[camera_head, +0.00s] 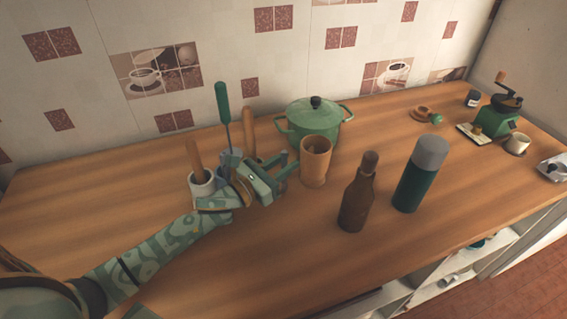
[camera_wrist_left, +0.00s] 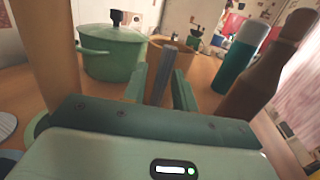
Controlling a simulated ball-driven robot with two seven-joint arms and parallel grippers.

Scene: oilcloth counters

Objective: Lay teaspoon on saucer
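My left gripper (camera_head: 287,168) is over the counter, in front of the green pot and left of the brown wooden cup. Its fingers stand apart in the left wrist view (camera_wrist_left: 160,88). A narrow grey upright bar (camera_wrist_left: 165,68) shows between them there; I cannot tell what it is or whether the fingers touch it. I cannot make out a teaspoon. My right gripper is out of view.
A utensil pot (camera_head: 203,186) and a green-handled tool (camera_head: 223,103) stand close behind my left gripper. The wooden cup (camera_head: 316,163), green pot (camera_head: 313,122), brown bottle (camera_head: 357,198) and green flask (camera_head: 416,181) stand right of it. A coffee grinder (camera_head: 497,119) is at far right.

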